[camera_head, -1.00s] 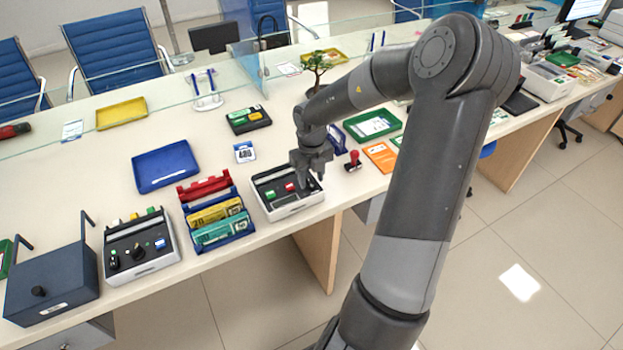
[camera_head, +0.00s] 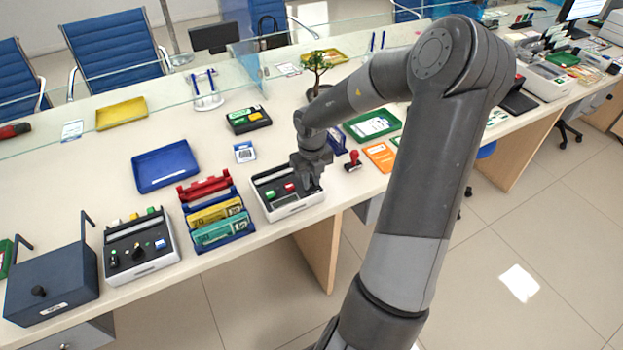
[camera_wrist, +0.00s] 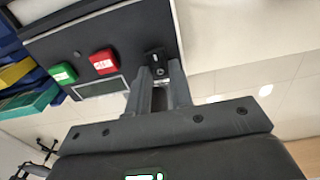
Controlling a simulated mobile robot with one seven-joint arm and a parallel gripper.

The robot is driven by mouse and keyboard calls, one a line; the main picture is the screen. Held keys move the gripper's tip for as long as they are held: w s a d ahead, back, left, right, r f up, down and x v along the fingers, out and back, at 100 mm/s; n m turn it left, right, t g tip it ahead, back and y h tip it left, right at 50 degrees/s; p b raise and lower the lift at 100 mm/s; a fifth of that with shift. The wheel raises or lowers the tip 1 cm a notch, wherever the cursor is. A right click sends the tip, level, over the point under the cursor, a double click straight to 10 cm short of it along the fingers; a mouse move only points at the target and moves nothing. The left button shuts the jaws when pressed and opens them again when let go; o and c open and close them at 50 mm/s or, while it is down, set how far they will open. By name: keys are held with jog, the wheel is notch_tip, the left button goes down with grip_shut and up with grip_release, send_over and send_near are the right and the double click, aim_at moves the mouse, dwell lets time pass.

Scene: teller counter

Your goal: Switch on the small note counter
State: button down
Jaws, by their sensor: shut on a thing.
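The small note counter (camera_head: 291,211) stands near the front edge of the counter, a light box with a dark top panel. In the wrist view its panel (camera_wrist: 125,30) carries a green button (camera_wrist: 62,74), a red button (camera_wrist: 103,62), a grey display (camera_wrist: 100,88) and a small black switch (camera_wrist: 155,56) with a pale mark. My gripper (camera_head: 313,188) is over the right end of the panel, pointing down. In the wrist view my gripper's fingers (camera_wrist: 159,78) are at the black switch and closed on it; they hide its lower part.
A rack with green and yellow note bundles (camera_head: 218,222) stands just left of the note counter. A larger machine with knobs (camera_head: 140,252) is further left. A red stamp (camera_head: 353,161) and an orange booklet (camera_head: 380,156) lie to the right. Glass screens run behind.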

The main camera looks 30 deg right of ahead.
jog(key=shift+w+g, duration=0.25)
jog(key=shift+g, duration=0.7)
jog(key=shift+w+g, duration=0.25)
jog(key=shift+g, duration=0.7)
jog(key=c, duration=1.3)
grip_release()
jog(key=shift+r, duration=0.15)
jog(key=v, duration=1)
jog(key=shift+r, duration=0.25)
jog(key=shift+w, duration=0.1)
